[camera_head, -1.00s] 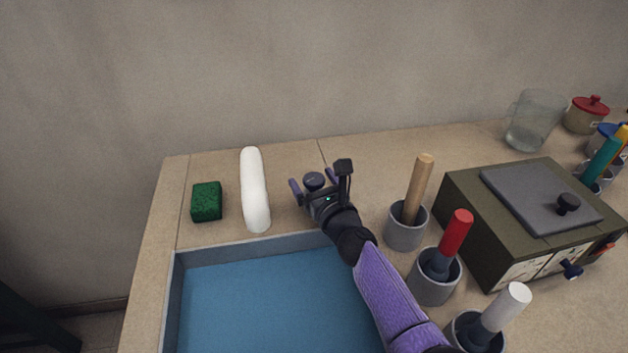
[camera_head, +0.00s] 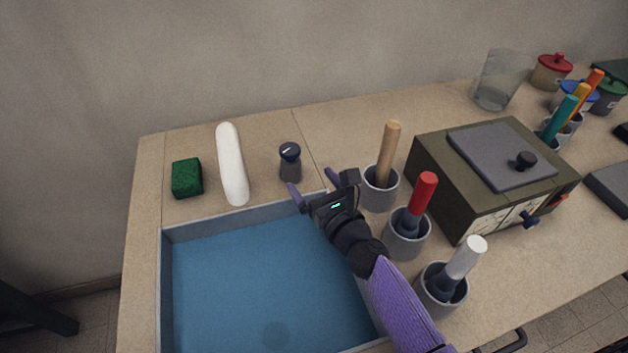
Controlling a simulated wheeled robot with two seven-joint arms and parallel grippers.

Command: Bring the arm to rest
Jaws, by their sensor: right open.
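My right gripper (camera_head: 312,190) is open and empty, over the back right edge of the blue basin. Its purple fingers point away from me, toward a small dark object with a rounded top (camera_head: 290,161) standing on the counter. The fingers are apart from that object. My purple right forearm comes in from the bottom right. My left gripper is not in view.
The blue basin (camera_head: 262,275) fills the front. A green sponge (camera_head: 187,178) and white roll (camera_head: 232,164) lie behind it. Grey cups (camera_head: 405,238) with handled tools stand close right of my arm. A dark box (camera_head: 490,205) stands farther right.

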